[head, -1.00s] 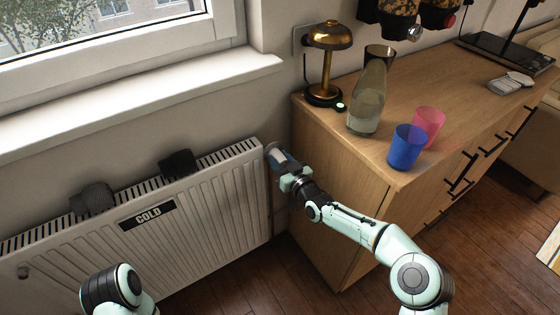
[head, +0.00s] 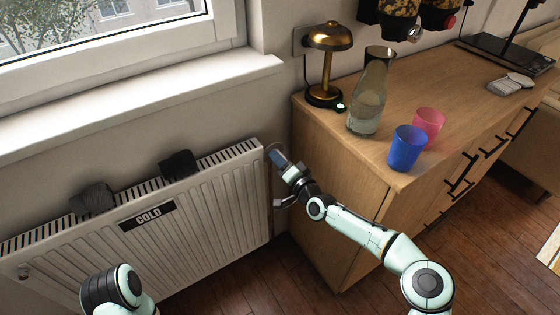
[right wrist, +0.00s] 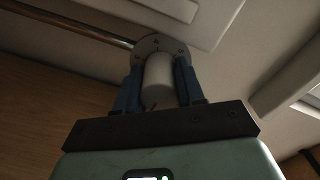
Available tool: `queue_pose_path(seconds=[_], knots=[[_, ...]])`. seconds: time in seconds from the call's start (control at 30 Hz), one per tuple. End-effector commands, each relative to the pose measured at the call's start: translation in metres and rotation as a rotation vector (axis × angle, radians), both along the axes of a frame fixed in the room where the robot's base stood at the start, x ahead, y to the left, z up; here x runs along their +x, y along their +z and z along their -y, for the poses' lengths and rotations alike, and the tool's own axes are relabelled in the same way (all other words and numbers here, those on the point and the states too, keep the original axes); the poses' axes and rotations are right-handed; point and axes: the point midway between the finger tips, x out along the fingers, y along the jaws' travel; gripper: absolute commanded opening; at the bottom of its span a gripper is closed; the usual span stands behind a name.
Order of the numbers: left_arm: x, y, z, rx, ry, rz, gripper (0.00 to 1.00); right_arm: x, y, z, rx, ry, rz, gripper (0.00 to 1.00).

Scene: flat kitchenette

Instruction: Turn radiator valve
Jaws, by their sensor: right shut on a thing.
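The white radiator (head: 190,215) stands under the window and bears a black "COLD" label (head: 148,215). The radiator valve (right wrist: 158,82) is a pale cylinder with a round flange behind it, in the right wrist view. My right gripper (head: 278,158) is at the radiator's upper right end, beside the wooden cabinet. In the right wrist view its two blue fingers (right wrist: 157,85) stand on either side of the valve and are shut on it. In the head view the gripper hides most of the valve. Part of my left arm shows at the lower left; its gripper is out of view.
The wooden cabinet (head: 335,215) stands close on the right of the valve. On it are a brass lamp (head: 329,38), a glass carafe (head: 368,103), a blue cup (head: 406,148) and a pink cup (head: 428,122).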

Motion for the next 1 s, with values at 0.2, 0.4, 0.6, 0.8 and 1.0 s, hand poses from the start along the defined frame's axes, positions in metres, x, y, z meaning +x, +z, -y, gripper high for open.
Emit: queue_pose_path(seconds=[0.2,0.4,0.6,0.8,1.0], knots=[[0.0001,0.0000,0.0000,0.000,0.000,0.000,0.43,0.0000,-0.0009,0.0004,0.172,0.000,-0.117,0.07],[0.0000,0.0000,0.0000,0.000,0.000,0.000,0.43,-0.0001,-0.0008,0.0003,0.330,0.001,-0.223,0.07],[0.0000,0.0000,0.0000,0.000,0.000,0.000,0.43,-0.0002,-0.0007,0.0003,0.489,0.001,-0.329,0.07],[0.0000,0.0000,0.0000,0.000,0.000,0.000,0.43,-0.0001,0.0000,0.0001,0.647,0.001,-0.433,0.07],[0.0000,0.0000,0.0000,0.000,0.000,0.000,0.43,0.0000,0.0002,0.0003,0.803,0.001,-0.537,0.07]])
